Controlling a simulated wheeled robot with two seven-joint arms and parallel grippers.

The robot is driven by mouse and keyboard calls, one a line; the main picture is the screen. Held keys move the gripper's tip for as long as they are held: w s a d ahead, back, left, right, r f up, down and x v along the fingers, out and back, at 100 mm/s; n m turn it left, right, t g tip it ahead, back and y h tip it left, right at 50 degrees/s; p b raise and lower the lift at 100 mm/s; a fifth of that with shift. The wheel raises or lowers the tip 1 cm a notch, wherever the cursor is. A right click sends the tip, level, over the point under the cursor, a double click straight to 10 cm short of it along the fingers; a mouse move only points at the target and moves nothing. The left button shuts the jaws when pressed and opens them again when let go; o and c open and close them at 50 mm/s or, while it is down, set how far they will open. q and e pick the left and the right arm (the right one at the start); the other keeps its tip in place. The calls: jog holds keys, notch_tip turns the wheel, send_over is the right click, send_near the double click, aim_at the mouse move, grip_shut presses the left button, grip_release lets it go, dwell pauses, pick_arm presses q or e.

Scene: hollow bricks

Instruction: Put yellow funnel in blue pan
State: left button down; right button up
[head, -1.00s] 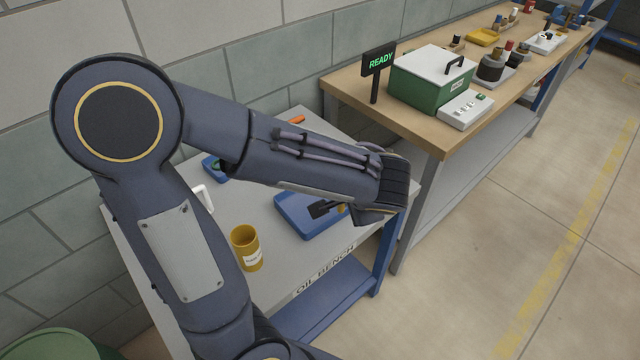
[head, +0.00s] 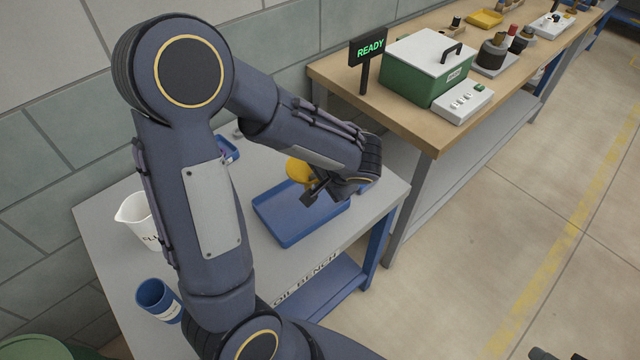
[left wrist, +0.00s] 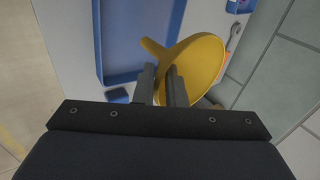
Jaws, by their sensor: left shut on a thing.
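The yellow funnel (head: 299,170) is held up off the bench in my left gripper (head: 318,194), partly hidden by the arm. In the left wrist view, my left gripper (left wrist: 161,86) is shut on the yellow funnel (left wrist: 203,62), its spout pointing up-left towards the pan. The blue pan (head: 285,236) lies flat on the grey bench, just left of and below the gripper in the head view. Its blue rim (left wrist: 99,50) also shows in the left wrist view. Small dark parts at the head view's bottom right may be my right gripper; its jaws are unclear.
A white jug (head: 136,212) and a blue cup (head: 158,298) stand at the left of the grey bench (head: 105,230). A small blue tray (head: 230,150) is behind the arm. A wooden bench (head: 400,118) with a green box (head: 415,75) stands to the right.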

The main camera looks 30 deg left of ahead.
pick_arm(q)
jog(key=shift+w+a+f, duration=0.2)
jog(key=shift+w+f, duration=0.25)
jog(key=shift+f, duration=0.15)
jog(key=shift+w+a+f, duration=0.15)
jog(key=shift+w+f, duration=0.3)
jog(key=shift+f, duration=0.15)
notch_tip(320, 180, down, 3)
jog(key=shift+w+f+p, duration=0.15)
jog(key=shift+f+p, duration=0.05)
jog(key=shift+p, duration=0.3)
jog(key=shift+f, duration=0.2)
jog(key=c, duration=1.5)
grip_release()
jog(key=shift+r, duration=0.1)
jog(key=shift+r, duration=0.1)
